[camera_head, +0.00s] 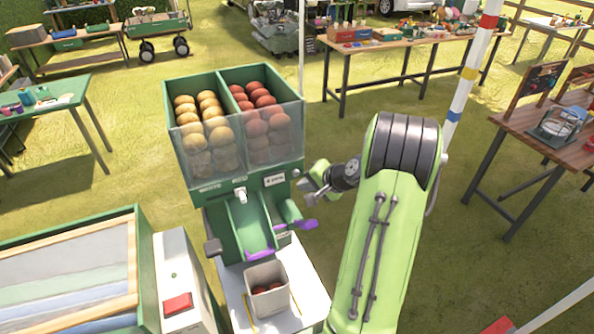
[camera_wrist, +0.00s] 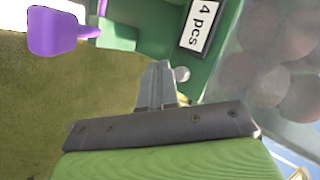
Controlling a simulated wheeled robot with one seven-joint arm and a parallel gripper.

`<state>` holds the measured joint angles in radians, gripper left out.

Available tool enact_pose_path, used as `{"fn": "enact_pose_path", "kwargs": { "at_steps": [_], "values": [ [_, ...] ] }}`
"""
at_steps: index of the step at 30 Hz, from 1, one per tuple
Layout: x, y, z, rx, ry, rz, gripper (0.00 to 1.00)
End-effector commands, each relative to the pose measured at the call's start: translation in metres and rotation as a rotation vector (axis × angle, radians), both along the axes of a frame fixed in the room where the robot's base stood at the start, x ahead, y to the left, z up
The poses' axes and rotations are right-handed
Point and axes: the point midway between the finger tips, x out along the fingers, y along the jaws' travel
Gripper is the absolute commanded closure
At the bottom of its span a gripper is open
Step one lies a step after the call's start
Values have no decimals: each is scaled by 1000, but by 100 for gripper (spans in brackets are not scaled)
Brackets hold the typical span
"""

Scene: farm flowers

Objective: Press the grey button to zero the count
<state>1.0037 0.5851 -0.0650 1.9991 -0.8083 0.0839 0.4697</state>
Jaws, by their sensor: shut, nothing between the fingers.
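The machine (camera_head: 190,178) is a green dispenser with a clear-fronted two-part hopper. A small round grey button (camera_wrist: 182,74) sits on its green panel beside the "4 pcs" label (camera_wrist: 199,25), which also shows in the head view (camera_head: 274,180). My gripper (camera_head: 310,190) is at the right of the machine, level with the label's side. In the wrist view my gripper (camera_wrist: 160,72) is shut and empty, its fingertips right beside the button. I cannot tell whether they touch it.
Purple levers (camera_wrist: 58,32) stick out below the panel. A grey bin (camera_head: 268,296) with a few red items stands under the chute (camera_head: 248,222). A box with a red button (camera_head: 177,303) is at the front left.

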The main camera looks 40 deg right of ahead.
Motion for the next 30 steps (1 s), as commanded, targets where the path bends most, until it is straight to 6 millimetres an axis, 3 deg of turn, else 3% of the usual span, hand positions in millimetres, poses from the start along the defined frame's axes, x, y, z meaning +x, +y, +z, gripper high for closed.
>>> {"fn": "enact_pose_path", "kwargs": {
  "at_steps": [6,30],
  "values": [
    [11,-3,0,0,0,0,100],
    [11,-3,-1,0,0,0,100]
  ]
}}
